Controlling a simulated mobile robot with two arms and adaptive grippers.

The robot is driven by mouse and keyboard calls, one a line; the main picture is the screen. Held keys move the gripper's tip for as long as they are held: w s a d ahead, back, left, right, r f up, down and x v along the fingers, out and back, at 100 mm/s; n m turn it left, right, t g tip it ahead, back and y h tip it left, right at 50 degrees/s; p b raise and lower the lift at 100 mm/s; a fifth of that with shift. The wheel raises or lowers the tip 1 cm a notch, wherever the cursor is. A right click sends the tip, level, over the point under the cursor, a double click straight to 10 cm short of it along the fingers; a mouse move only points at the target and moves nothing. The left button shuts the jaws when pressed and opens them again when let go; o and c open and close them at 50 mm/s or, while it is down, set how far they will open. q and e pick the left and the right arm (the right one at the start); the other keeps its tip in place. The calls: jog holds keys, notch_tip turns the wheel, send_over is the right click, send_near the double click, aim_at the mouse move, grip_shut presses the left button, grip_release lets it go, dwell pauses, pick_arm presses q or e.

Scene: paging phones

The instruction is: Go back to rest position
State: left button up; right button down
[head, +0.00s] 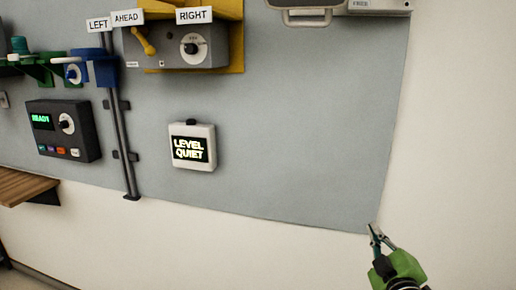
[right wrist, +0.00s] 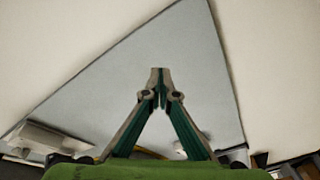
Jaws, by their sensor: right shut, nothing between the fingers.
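My right gripper (head: 374,232) is at the lower right of the head view, by the lower right corner of the grey wall panel (head: 300,150). Its green body shows below the fingers. In the right wrist view the gripper (right wrist: 159,75) has its fingertips together, with nothing between them. It appears clear of every device. My left gripper is not in view.
A white box (head: 193,163) reading "LEVEL QUIET" is on the panel. A dark "READY" box (head: 62,146) with a knob is at left. A grey lever box (head: 178,54) on a yellow mount is above. A wooden shelf (head: 25,186) juts out lower left.

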jog(key=s+a+f+m+g, duration=0.2)
jog(key=s+f+m+g, duration=0.15)
jog(key=s+f, duration=0.55)
jog(key=s+a+f+m+g, duration=0.25)
jog(key=s+f+g, duration=0.25)
jog(key=s+f, duration=0.45)
jog(key=s+a+f+m+g, duration=0.1)
jog(key=s+a+f+g, duration=0.15)
jog(key=s, duration=0.35)
jog(key=s+a+f+g+y, duration=0.1)
jog(key=s+f+g, duration=0.1)
jog(key=s+f, duration=0.35)
jog(key=s+a+f+m+g, duration=0.1)
jog(key=s+a+f+g, duration=0.1)
jog(key=s, duration=0.6)
notch_tip(320, 180, down, 26)
jog(key=s+g, duration=0.1)
jog(key=s, duration=0.1)
jog(key=s+d+f+g, duration=0.1)
jog(key=s+d+f, duration=0.2)
jog(key=s+f, duration=1.2)
jog(key=shift+s+d+f, duration=0.15)
jog(key=shift+s+d, duration=0.05)
jog(key=shift+s, duration=0.6)
jog(key=shift+n, duration=0.3)
